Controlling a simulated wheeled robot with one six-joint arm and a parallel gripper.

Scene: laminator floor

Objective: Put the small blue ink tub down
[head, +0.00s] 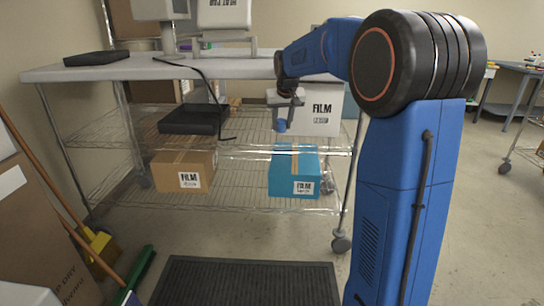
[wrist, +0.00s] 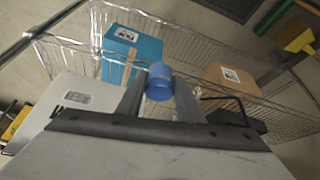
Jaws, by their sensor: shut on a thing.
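The small blue ink tub (wrist: 159,82) is between the fingertips of my gripper (wrist: 160,88) in the wrist view. In the head view the tub (head: 281,126) hangs at the end of my gripper (head: 284,115), in front of the wire shelving (head: 240,147). My gripper is shut on the tub. The tub appears in the air above the teal film box (head: 281,184), apart from any shelf as far as I can tell.
A white film box (head: 320,120) stands behind my gripper on the middle shelf. A black device (head: 192,120) and a cardboard film box (head: 184,182) are to the left. The grey worktop (head: 235,68) is above. A black mat (head: 245,283) lies on the floor.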

